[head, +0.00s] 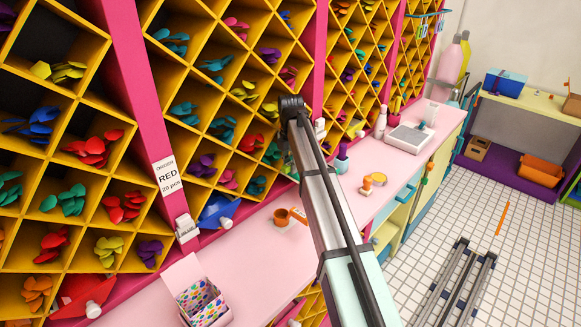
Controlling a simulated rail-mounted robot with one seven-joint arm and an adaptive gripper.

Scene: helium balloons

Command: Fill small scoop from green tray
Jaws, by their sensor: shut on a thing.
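My arm rises across the middle of the head view to a dark joint, and my gripper cannot be made out beyond it. An orange cup-shaped piece (282,217) with a flat orange part beside it rests on the pink counter (255,240), just left of my arm; it may be a small scoop. More small orange pieces (367,185) lie on the counter right of my arm. I cannot pick out a green tray. Green balloons (272,154) lie in a shelf compartment left of my arm, partly hidden.
Yellow diamond-shaped compartments (215,100) with balloons fill the wall behind the counter. A blue piece (218,210) and a dotted open box (203,302) are at left. A scale (410,138) and bottle (380,123) stand farther right. White tiled floor (465,215) is mostly clear.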

